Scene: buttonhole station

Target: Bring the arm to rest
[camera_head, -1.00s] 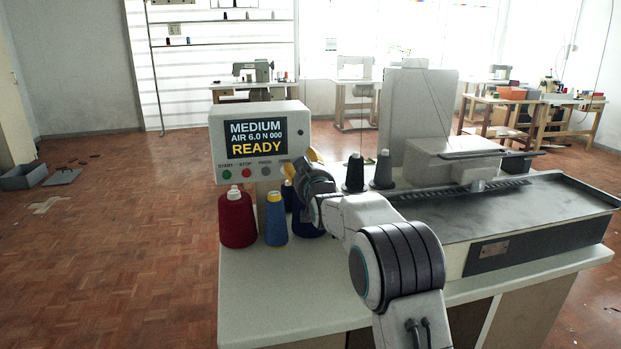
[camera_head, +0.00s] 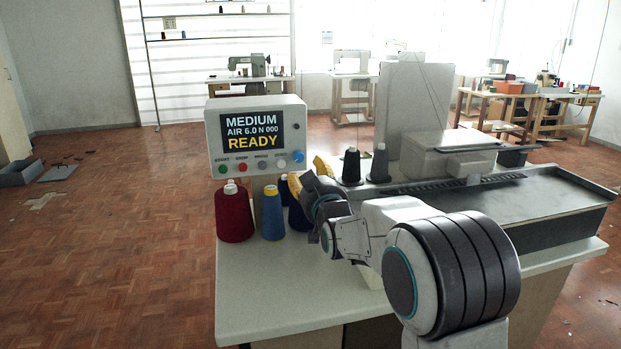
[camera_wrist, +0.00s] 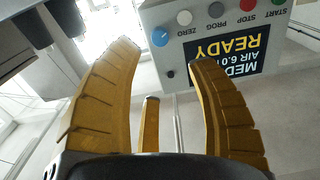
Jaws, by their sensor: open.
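My gripper (camera_head: 308,173) has yellow fingers and is raised beside the right edge of the control box (camera_head: 212,158), above the thread cones. In the wrist view my gripper (camera_wrist: 163,55) is open, with nothing between its fingers. The control box (camera_wrist: 170,72) shows upside down there, beyond the fingertips. Its screen (camera_head: 252,132) reads MEDIUM, AIR 6.0 N 000, READY. A row of knobs, including a blue one (camera_head: 297,156), lies below the screen. My arm reaches in from the lower right and hides part of the table and machine.
A red cone (camera_head: 234,214), a blue cone (camera_head: 273,215) and a dark blue cone (camera_head: 299,216) stand close below my gripper. Two dark cones (camera_head: 351,166) (camera_head: 379,164) stand to its right, near the sewing machine (camera_head: 450,150). The white table's (camera_head: 270,285) front left is clear.

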